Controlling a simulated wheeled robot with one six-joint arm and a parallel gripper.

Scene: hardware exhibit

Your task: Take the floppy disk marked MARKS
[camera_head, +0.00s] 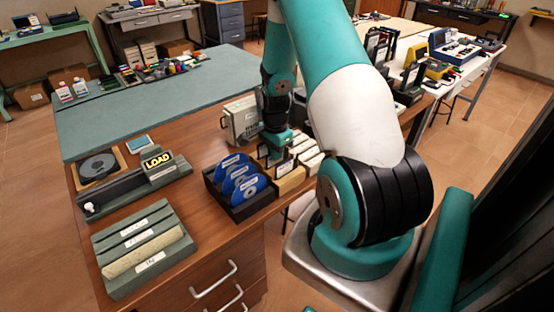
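My gripper (277,152) points down over a small wooden holder (290,184) on the brown wooden counter. Dark, thin, upright pieces show at the gripper's tip and in the holder. They may be floppy disks, but they are too small to tell, and my gripper partly hides them. I cannot see whether the fingers are open or shut on one. No MARKS label is readable in this view.
Left of the holder is a black rack (250,208) of blue discs. White cases stand to its right, and a metal box (241,118) behind. A LOAD device (160,168) and green slotted rack (138,245) stand further left. My arm hides the right counter.

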